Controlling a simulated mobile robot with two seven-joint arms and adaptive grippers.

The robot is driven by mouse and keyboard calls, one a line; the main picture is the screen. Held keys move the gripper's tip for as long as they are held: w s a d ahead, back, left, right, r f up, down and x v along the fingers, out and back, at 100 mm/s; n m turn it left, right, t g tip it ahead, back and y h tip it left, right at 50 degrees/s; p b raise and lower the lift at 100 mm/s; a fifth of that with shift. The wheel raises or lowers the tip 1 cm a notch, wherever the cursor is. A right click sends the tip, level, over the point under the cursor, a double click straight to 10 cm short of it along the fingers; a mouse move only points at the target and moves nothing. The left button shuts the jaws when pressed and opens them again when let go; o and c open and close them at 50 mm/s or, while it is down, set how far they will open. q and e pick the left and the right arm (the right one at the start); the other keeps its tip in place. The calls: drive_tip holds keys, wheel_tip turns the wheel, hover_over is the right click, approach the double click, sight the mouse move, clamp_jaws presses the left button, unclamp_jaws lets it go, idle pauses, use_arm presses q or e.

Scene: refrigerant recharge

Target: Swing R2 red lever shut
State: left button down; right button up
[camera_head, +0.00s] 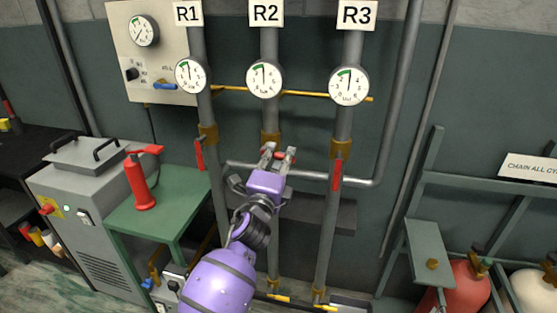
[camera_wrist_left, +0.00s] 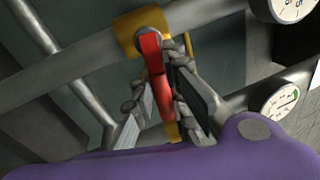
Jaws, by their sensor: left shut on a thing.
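The R2 pipe is the middle one, under the R2 sign (camera_head: 265,14) and its gauge (camera_head: 264,80). My left gripper (camera_head: 279,156) is at the brass valve (camera_head: 270,138) on this pipe and covers most of its lever in the head view. In the left wrist view the red lever (camera_wrist_left: 156,72) runs from its pivot at the brass valve body (camera_wrist_left: 129,36) down between the fingers of my left gripper (camera_wrist_left: 172,108). The fingers are shut on the lever. Its far end is partly hidden by the gripper. My right gripper is in neither view.
The R1 red lever (camera_head: 199,154) and R3 red lever (camera_head: 337,176) hang along their pipes on either side. A green table (camera_head: 165,212) with a red extinguisher-like bottle (camera_head: 141,180) stands left. A grey machine (camera_head: 90,200) is beside it. Gas cylinders (camera_head: 466,286) stand lower right.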

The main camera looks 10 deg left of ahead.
use_arm(q)
drive_tip(key=shift+r+n, duration=0.2)
drive_tip(key=shift+n, duration=0.7)
drive_tip(key=c, duration=1.7)
unclamp_jaws()
drive_tip(key=s, duration=0.4)
drive_tip(key=s+f, duration=0.1)
drive_tip(key=s, duration=0.3)
drive_tip(key=s+f, duration=0.1)
drive_tip(key=s, duration=0.2)
drive_tip(key=shift+s+a+f, duration=0.1)
drive_tip(key=shift+s+a, duration=0.1)
drive_tip(key=shift+s, duration=0.2)
